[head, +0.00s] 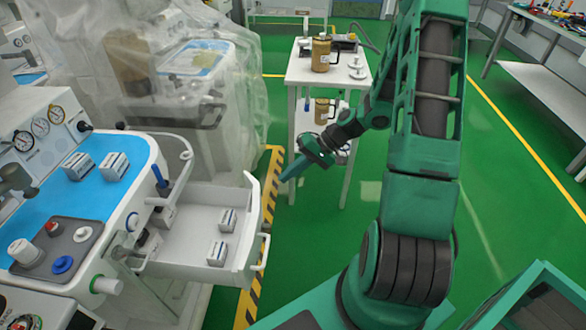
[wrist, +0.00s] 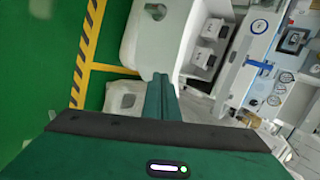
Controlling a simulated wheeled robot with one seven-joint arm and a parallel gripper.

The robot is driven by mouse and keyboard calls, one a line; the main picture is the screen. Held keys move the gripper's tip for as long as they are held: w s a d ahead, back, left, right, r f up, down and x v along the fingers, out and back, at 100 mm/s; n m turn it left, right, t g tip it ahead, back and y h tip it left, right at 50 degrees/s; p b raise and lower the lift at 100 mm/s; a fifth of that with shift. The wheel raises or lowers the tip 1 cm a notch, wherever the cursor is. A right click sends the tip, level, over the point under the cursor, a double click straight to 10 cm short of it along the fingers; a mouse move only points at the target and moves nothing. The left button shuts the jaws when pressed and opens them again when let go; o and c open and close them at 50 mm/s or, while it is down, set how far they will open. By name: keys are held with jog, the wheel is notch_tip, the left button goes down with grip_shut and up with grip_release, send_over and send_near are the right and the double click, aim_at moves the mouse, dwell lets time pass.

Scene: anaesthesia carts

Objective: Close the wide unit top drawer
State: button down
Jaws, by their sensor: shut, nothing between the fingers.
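The white top drawer (head: 190,240) of the wide unit (head: 120,190) at left stands pulled out in the head view. Its front panel (head: 247,232) with a handle (head: 265,240) faces right. Small white boxes (head: 218,252) lie inside it. My gripper (head: 284,178) is shut and empty. In the head view it appears beyond and to the right of the front panel's far end. In the wrist view the closed fingertips (wrist: 161,78) appear beside the drawer front (wrist: 145,45); whether they touch it I cannot tell.
A plastic-draped machine (head: 215,110) stands behind the drawer. A white table (head: 310,70) with a gold canister (head: 321,54) stands at the back. Yellow-black tape (head: 270,190) marks the green floor. The floor right of the drawer is open apart from my arm.

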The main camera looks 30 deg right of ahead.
jog(key=w+a+f, duration=0.2)
jog(key=a, duration=0.4)
jog(key=shift+w+a+f, duration=0.15)
jog(key=shift+a+f, duration=0.15)
jog(key=shift+f, duration=0.05)
jog(key=shift+w, duration=0.1)
